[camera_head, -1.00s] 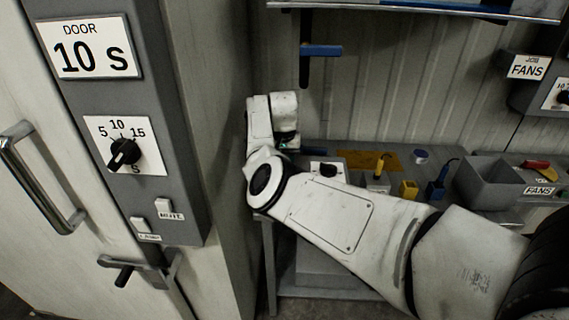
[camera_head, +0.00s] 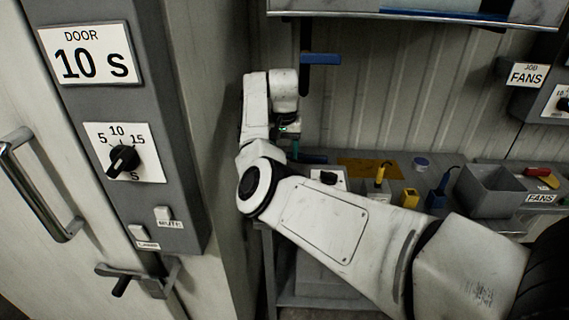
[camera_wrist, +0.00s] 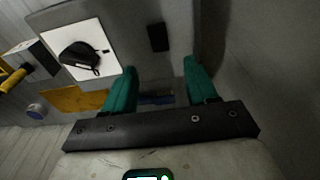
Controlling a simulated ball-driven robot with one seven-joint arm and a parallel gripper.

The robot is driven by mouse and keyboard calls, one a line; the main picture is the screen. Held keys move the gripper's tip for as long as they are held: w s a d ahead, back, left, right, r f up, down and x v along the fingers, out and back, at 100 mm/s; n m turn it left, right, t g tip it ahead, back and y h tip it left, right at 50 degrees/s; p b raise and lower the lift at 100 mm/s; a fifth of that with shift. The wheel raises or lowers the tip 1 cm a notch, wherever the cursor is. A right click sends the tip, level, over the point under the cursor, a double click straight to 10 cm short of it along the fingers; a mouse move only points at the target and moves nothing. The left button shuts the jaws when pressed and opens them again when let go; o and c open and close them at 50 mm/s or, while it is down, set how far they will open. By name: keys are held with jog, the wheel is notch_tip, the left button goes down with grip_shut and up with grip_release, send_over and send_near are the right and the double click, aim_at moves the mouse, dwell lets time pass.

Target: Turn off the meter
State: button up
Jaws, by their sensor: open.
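A grey box with a white plate and a black knob (camera_head: 328,177) sits on the bench, partly hidden by my arm. It seems to be the meter, but I see no readable name on it. In the wrist view its black knob (camera_wrist: 80,56) is at upper left, left of my fingers. A small black rectangle (camera_wrist: 158,37) on a grey surface lies ahead of the gap between them. My gripper (camera_wrist: 160,66) is open and empty, with two green fingers apart. In the head view my gripper (camera_head: 292,150) hangs above the bench's left end, mostly hidden.
A door panel with a dial (camera_head: 123,160) stands at left. On the bench are a yellow block (camera_head: 410,198), a blue tool (camera_head: 437,197) and a grey bin (camera_head: 488,188). A shelf (camera_head: 420,14) and blue-handled lever (camera_head: 320,58) are above.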

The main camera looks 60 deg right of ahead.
jog(key=shift+a+r, duration=0.15)
jog(key=shift+r, duration=1)
